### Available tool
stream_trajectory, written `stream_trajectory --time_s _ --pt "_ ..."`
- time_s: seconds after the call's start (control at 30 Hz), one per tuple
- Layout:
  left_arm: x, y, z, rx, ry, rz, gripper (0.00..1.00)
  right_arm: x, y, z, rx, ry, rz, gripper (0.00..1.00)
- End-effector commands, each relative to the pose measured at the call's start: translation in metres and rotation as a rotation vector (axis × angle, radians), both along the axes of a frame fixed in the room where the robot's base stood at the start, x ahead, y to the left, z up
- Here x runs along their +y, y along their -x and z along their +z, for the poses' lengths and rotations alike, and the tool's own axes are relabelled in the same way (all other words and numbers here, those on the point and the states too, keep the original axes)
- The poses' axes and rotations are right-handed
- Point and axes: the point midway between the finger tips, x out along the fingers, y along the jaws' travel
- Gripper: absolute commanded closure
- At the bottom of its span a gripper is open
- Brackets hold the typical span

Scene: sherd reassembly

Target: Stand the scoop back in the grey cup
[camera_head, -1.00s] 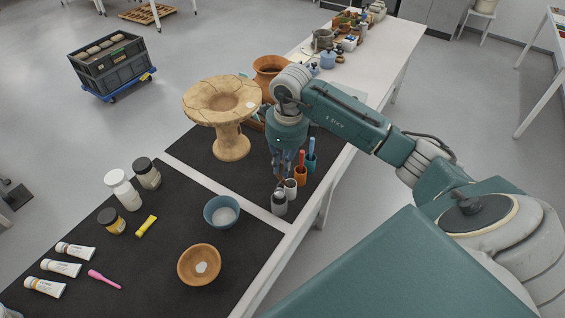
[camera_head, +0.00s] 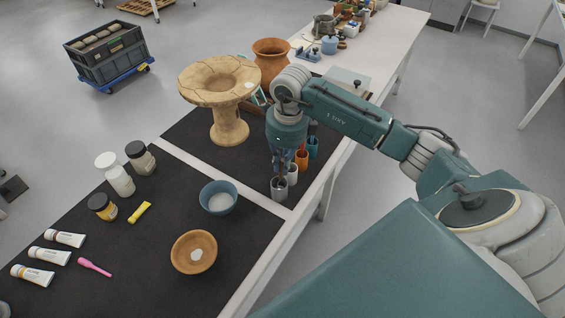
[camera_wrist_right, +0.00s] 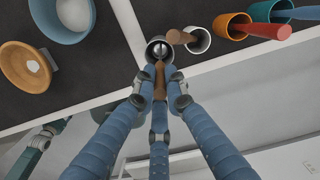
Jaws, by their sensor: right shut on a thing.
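The grey cup (camera_head: 279,190) stands at the near end of a row of cups by the table's right edge. My right gripper (camera_head: 281,168) points down just above it. In the right wrist view the blue fingers (camera_wrist_right: 160,92) are shut on the brown handle of the scoop (camera_wrist_right: 160,72). The scoop's far end lies over the opening of the grey cup (camera_wrist_right: 149,46), where a pale round shape shows. I cannot tell how deep the scoop reaches. My left gripper is not in view.
A white cup (camera_head: 292,177) with a brown handle in it stands close beside the grey cup. Orange (camera_head: 301,162) and teal (camera_head: 312,149) cups follow. A blue bowl (camera_head: 218,197), a wooden bowl (camera_head: 194,252) and a tall cracked pedestal dish (camera_head: 229,124) stand nearby.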

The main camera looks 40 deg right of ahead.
Motion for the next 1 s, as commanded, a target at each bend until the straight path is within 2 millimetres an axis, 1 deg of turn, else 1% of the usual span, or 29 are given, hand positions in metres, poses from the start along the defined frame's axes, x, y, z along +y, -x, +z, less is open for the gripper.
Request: stream_trajectory --time_s 0.27,0.3,0.37,0.4,0.57,0.67,0.77,0.87,1.0 --pt "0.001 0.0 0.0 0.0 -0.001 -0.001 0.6 0.0 0.0 0.0 -0.001 -0.001 0.0 1.0" --pt "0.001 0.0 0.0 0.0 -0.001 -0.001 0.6 0.0 0.0 0.0 -0.001 -0.001 0.0 0.81" --pt "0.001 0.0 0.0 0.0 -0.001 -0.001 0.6 0.0 0.0 0.0 -0.001 -0.001 0.0 0.69" --pt "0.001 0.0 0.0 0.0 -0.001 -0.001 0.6 0.0 0.0 0.0 0.0 0.0 0.0 0.67" --pt "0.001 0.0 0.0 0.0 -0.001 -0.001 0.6 0.0 0.0 -0.001 0.0 0.0 0.0 0.67" --pt "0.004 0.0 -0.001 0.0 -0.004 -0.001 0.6 0.0 0.0 0.0 0.0 0.0 0.0 0.67" --pt "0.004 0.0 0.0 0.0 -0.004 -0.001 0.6 -0.001 0.0 0.006 -0.003 0.001 0.0 0.67" --pt "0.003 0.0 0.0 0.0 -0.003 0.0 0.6 -0.001 0.0 0.02 -0.004 0.001 0.0 0.67" --pt "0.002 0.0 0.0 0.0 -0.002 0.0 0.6 -0.002 0.002 0.05 -0.007 0.002 0.0 0.67"
